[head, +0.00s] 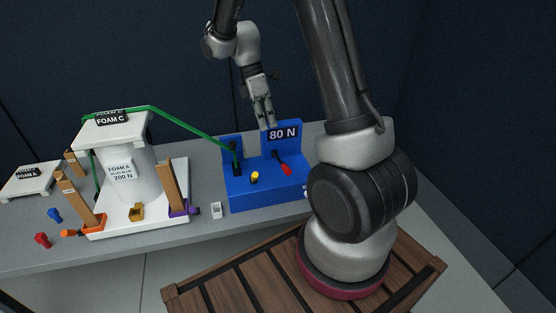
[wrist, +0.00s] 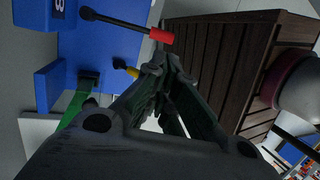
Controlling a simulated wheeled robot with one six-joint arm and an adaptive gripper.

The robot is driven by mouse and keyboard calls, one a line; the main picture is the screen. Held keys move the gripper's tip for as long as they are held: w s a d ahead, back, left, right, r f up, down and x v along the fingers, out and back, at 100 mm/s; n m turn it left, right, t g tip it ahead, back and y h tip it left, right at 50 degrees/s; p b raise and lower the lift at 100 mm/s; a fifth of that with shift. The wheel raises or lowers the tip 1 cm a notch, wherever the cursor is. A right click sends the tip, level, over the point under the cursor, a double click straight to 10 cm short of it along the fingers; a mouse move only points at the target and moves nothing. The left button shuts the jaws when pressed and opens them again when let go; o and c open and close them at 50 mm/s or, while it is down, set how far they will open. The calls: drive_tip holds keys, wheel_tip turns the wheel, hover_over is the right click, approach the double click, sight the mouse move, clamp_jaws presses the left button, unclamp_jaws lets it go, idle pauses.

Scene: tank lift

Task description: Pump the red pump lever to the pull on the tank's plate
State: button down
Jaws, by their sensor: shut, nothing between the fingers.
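The red-tipped pump lever (head: 286,169) sticks out from the blue pump block (head: 262,192), below a sign reading 80 N (head: 283,134). The white tank (head: 125,185) stands to the left, with a plate (head: 121,171) reading FOAM A and 200 N; its middle line is too small to read surely. My gripper (head: 267,123) is shut and empty, pointing down above the pump block, apart from the lever. In the wrist view, the red grip (wrist: 160,36) and its dark rod lie just beyond my fingertips (wrist: 162,66).
A yellow knob (head: 255,178) stands on the block. A green hose (head: 190,128) runs from the block to the FOAM C lid. Orange (head: 93,222) and purple (head: 180,208) clamps flank the tank. Small red and blue pieces lie left. A slatted wooden platform (head: 240,283) stands in front.

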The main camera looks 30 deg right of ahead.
approach(281, 162)
drive_tip(key=s+a+f, duration=0.2)
drive_tip(key=s+f, duration=0.3)
drive_tip(key=s, duration=0.2)
drive_tip(key=shift+w+d, duration=0.1)
drive_tip(key=shift+w, duration=0.15)
